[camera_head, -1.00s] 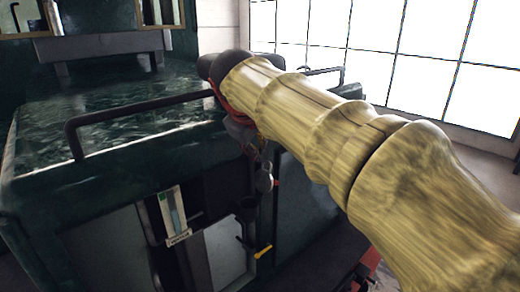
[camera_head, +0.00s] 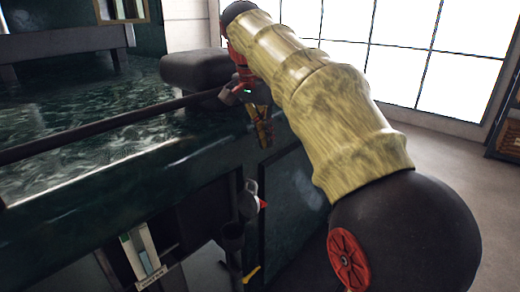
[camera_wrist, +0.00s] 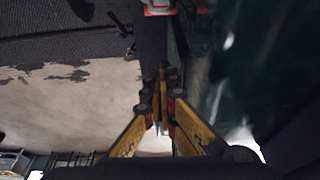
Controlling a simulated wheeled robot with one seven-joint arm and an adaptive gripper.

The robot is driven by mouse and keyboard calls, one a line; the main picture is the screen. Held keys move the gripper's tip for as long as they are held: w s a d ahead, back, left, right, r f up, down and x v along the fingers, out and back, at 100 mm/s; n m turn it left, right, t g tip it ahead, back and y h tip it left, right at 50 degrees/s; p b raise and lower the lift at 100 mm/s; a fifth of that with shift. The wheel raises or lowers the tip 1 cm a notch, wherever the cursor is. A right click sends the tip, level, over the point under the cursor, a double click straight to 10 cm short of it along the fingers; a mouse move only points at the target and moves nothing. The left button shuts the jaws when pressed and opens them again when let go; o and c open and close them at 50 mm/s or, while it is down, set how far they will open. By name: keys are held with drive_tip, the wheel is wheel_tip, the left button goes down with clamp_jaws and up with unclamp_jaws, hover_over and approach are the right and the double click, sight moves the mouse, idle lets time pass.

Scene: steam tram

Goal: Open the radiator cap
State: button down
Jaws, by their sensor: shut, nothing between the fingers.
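On the dark green top of the tram's front box, a dark, rounded block (camera_head: 192,70) sits partly behind my arm; I cannot tell for sure whether it is the radiator cap. My gripper (camera_head: 265,143) hangs fingers down by the box's front edge, to the right of and lower than the block. In the wrist view, the yellow fingers of my gripper (camera_wrist: 162,78) come together with nothing between them. I cannot tell whether they touch the box.
A long dark handrail (camera_head: 100,127) runs along the green box (camera_head: 90,190). Below my gripper on the front are a silver fitting (camera_head: 249,190) with a red tip, a dark funnel-like pipe (camera_head: 233,240) and a yellow lever (camera_head: 251,273).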

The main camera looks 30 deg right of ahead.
drive_tip(key=s+a+x, duration=0.1)
drive_tip(key=x, duration=0.7)
drive_tip(key=a, duration=0.1)
drive_tip(key=s+a+p, duration=0.1)
drive_tip(key=a, duration=0.1)
drive_tip(key=shift+a+p, duration=0.3)
drive_tip(key=shift+a, duration=0.05)
drive_tip(key=shift+w+f, duration=0.1)
drive_tip(key=shift+f, duration=0.05)
drive_tip(key=shift+a, duration=0.15)
